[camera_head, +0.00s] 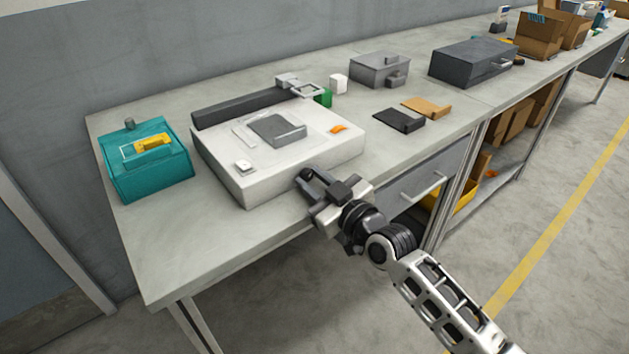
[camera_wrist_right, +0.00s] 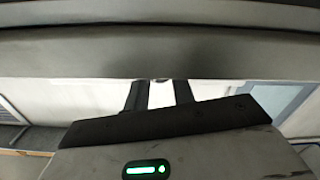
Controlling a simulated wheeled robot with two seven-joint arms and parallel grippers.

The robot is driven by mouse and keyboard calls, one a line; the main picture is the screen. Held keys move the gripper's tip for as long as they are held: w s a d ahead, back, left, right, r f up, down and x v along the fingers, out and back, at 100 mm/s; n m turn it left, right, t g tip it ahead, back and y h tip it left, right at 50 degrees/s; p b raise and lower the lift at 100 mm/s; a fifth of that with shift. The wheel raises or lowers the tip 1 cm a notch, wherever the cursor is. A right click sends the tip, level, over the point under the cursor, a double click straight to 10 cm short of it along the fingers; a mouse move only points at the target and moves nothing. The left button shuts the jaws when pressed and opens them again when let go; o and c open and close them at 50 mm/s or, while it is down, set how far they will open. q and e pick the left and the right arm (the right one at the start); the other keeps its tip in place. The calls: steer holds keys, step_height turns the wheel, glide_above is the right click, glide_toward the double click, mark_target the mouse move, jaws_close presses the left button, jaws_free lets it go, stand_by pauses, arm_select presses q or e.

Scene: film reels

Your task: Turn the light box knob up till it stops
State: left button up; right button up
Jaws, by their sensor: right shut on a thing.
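The light box (camera_head: 262,183) is a pale, wide box on the workbench, with a grey plate and a small white square on its top. My right gripper (camera_head: 307,180) is at its front face, near the right part. Its dark fingers hide the knob in the head view. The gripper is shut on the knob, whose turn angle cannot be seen. My left gripper is not in view.
A teal case (camera_head: 155,175) stands left of the light box. A dark bar (camera_head: 235,107) lies behind it. A grey box (camera_head: 378,70), a black flat piece (camera_head: 398,121) and a dark case (camera_head: 470,62) are to the right. A drawer handle (camera_head: 424,186) sticks out below the bench top.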

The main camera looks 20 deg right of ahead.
steer(key=shift+m, duration=0.3)
steer(key=m+p, duration=0.1)
steer(key=m, duration=0.2)
steer(key=shift+m+p, duration=0.3)
steer(key=shift+p, duration=0.1)
steer(key=m+p, duration=0.1)
steer(key=m, duration=0.4)
steer(key=shift+m, duration=0.3)
steer(key=o, duration=1)
